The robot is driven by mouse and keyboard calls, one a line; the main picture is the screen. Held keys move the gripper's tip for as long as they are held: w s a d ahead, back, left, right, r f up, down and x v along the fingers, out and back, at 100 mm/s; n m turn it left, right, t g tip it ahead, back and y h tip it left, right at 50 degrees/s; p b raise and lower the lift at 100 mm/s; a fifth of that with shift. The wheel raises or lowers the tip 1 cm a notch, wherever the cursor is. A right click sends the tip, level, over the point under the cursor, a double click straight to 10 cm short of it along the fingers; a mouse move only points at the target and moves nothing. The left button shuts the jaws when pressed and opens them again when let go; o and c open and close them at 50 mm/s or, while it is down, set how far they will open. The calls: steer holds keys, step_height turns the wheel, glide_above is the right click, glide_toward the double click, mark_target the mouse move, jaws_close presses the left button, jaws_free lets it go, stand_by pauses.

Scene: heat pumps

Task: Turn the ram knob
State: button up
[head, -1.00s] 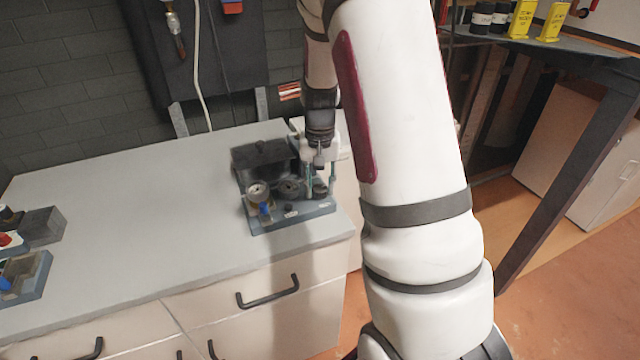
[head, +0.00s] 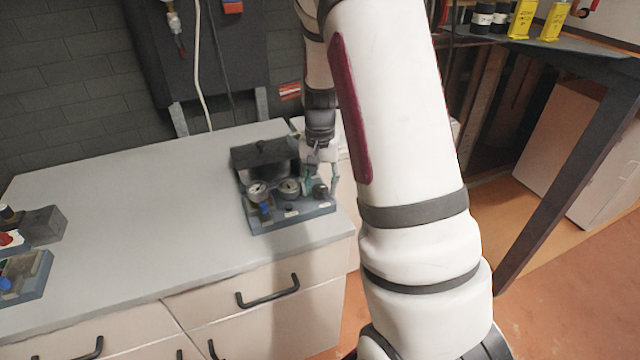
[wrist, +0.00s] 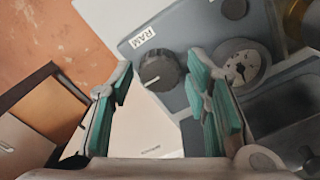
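The ram knob (wrist: 160,70) is a round black ridged knob on a blue-grey panel, beside a white label (wrist: 143,36) reading RAM. In the head view the knob (head: 320,191) is at the right end of the small device (head: 290,222) on the counter. My gripper (wrist: 160,82) is open, with teal-padded fingers. In the wrist view the knob appears between and just beyond the fingertips, with gaps on both sides; no contact shows. In the head view my gripper (head: 322,170) hangs just above the knob.
A round gauge (wrist: 241,65) sits close to the right finger, and a smaller dark knob (wrist: 234,8) is above it. A blue-handled valve (head: 265,210) is at the device's left. The grey counter (head: 150,220) is clear between this device and another at far left.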

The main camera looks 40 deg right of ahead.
mark_target(320, 187)
steer(key=shift+r, duration=0.1)
step_height(320, 187, up, 12)
stand_by(0.7)
stand_by(0.4)
steer(key=s+a+r+n+t, duration=0.2)
steer(key=s+a+r+n, duration=0.3)
steer(key=s+a+r, duration=0.55)
steer(key=s+a+n+t, duration=0.2)
steer(key=s+a+n, duration=0.3)
steer(key=s+a, duration=0.4)
steer(key=s+f, duration=0.1)
steer(key=s, duration=0.2)
steer(key=shift+s, duration=0.1)
